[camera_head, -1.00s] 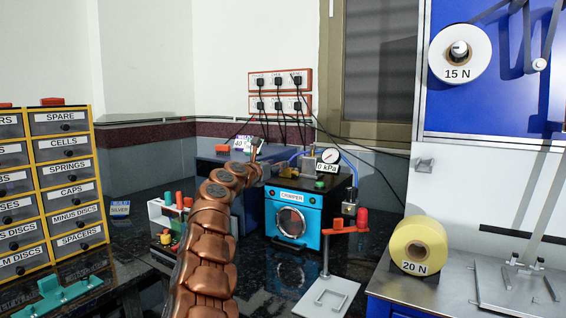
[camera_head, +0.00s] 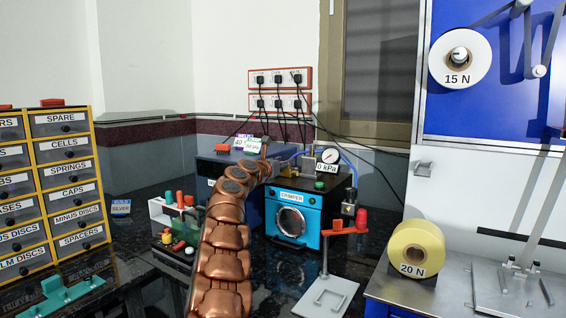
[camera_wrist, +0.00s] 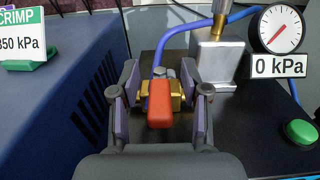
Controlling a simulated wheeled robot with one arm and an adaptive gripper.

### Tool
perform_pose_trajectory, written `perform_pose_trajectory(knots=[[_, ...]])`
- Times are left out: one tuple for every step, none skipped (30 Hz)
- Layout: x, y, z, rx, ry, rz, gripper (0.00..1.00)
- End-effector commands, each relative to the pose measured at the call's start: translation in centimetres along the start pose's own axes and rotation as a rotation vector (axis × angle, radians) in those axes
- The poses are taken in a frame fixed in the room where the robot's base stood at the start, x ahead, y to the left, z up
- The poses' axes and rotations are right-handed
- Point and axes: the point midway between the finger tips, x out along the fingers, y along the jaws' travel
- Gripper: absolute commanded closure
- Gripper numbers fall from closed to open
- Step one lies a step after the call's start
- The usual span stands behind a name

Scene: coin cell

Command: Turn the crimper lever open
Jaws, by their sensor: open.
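The blue crimper (camera_head: 293,215) stands on the dark bench in the head view, with a round window in its front. In the wrist view its red lever (camera_wrist: 160,103) sits on a brass valve (camera_wrist: 177,90) on the black top. My gripper (camera_wrist: 162,88) is open, with one finger on each side of the lever and valve. Small gaps seem to show beside the red handle; contact is hard to tell. The lever is mostly hidden behind my arm in the head view. The gauge (camera_wrist: 282,30) has a "0 kPa" label (camera_wrist: 279,66).
A silver block with a blue hose (camera_wrist: 215,55) stands just behind the right finger. A green button (camera_wrist: 300,131) is at the right. A dark blue box (camera_wrist: 55,100) with a "350 kPa" card (camera_wrist: 22,48) is close on the left. A red-armed stand (camera_head: 326,262) is right of the crimper.

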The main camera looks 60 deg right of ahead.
Motion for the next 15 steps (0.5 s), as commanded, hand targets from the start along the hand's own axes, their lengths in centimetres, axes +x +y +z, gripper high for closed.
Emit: perform_pose_trajectory(knots=[[0.04,0.02,0.01,0.000,0.000,0.000,0.54],[0.05,0.02,0.01,0.000,0.000,0.000,0.54],[0.06,0.03,-0.01,0.000,0.000,0.000,0.54],[0.06,0.03,-0.01,0.000,0.000,0.000,0.54],[0.06,0.03,-0.01,0.000,0.000,0.000,0.54],[0.05,0.04,-0.02,0.000,0.000,0.001,0.54],[0.05,0.04,-0.01,0.000,0.000,0.001,0.54],[0.05,0.04,-0.01,0.000,0.000,0.001,0.54],[0.05,0.04,-0.01,0.000,0.000,0.000,0.54],[0.05,0.04,-0.01,0.000,0.000,0.000,0.57],[0.05,0.04,-0.01,0.000,0.000,0.000,0.60],[0.04,0.05,-0.01,0.000,0.000,0.001,0.65],[0.04,0.04,-0.01,0.000,0.000,0.000,0.68],[0.04,0.05,-0.01,0.000,0.000,0.001,0.71],[0.04,0.04,0.00,0.000,0.000,0.000,0.75]])
